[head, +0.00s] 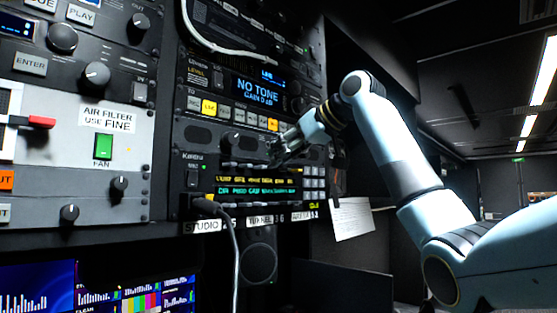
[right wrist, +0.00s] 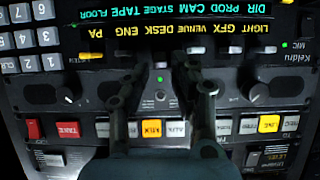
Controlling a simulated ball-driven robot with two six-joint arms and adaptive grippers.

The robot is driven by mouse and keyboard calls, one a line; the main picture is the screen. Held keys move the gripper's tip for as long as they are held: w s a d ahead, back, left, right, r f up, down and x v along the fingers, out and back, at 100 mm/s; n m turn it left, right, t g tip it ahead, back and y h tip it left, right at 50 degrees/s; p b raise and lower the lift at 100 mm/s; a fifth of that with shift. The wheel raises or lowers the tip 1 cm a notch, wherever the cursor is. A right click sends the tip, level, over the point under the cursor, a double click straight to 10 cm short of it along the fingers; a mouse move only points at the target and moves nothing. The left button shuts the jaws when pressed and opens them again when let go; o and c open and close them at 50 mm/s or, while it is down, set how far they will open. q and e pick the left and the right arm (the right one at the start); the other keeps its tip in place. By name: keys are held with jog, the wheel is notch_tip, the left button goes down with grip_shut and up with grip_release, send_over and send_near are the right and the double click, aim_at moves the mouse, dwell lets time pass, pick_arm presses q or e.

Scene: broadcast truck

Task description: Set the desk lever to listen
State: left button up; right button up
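The intercom key panel (head: 255,181) is in the middle of the head view, with a yellow-lettered row over a green-lettered row. In the right wrist view the panel is upside down. There the yellow DESK label (right wrist: 157,31) sits between ENG and VENUE, and the small pale desk lever (right wrist: 160,64) sticks out by it. My right gripper (head: 277,154) is close in front of the panel. In the right wrist view its fingers (right wrist: 163,85) are apart, one on each side of the desk lever's column, with no visible contact. My left gripper is out of view.
Neighbouring levers flank the desk one, including the venue lever (right wrist: 196,50) and the light lever (right wrist: 270,48). Knobs (right wrist: 257,94) and lit buttons (right wrist: 151,128) crowd the panel. A grey cable (head: 233,240) hangs below, and a paper sheet (head: 352,219) hangs at right.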

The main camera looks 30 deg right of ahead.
jog(key=v, duration=1)
